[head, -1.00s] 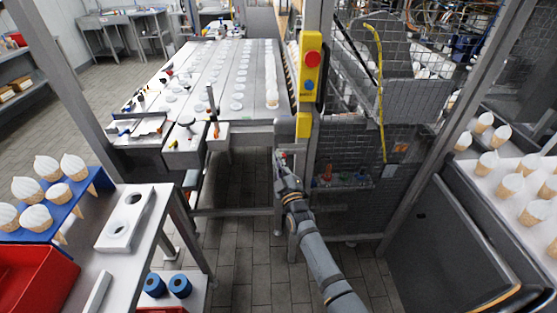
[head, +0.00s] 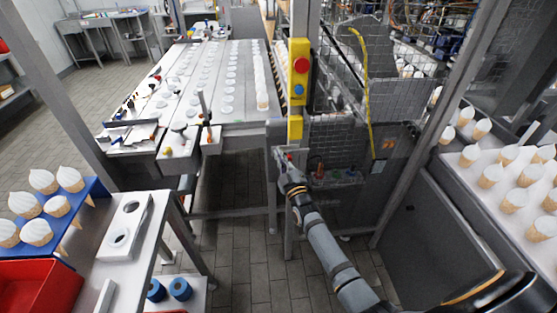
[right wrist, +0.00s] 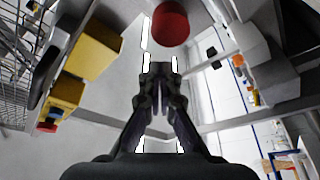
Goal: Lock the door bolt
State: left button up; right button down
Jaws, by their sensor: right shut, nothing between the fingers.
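My right gripper (head: 279,153) reaches to the grey post below the yellow parts in the head view. In the right wrist view its fingers (right wrist: 158,72) are together with nothing between them. A red round knob (right wrist: 170,22) shows just beyond the fingertips, apart from them in the picture; I cannot tell whether it belongs to the door bolt. A yellow block (right wrist: 93,48) and a second yellow block (right wrist: 65,93) lie to the left in that view. The bolt itself is not clearly made out in the head view. My left gripper is not in view.
A yellow button box (head: 299,73) with red and blue buttons is on the post, above a smaller yellow box (head: 295,128). A mesh guard stands to the right. The conveyor table (head: 230,110) is behind left. A white-topped stand (head: 150,225) is front left. Tiled floor (head: 235,255) is open between.

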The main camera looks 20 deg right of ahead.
pick_arm(q)
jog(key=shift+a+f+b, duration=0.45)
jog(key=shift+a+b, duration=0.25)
jog(key=shift+b, duration=0.2)
pick_arm(e)
jog(key=v, duration=1)
jog(key=shift+a+r, duration=0.3)
jog(key=shift+a, duration=0.1)
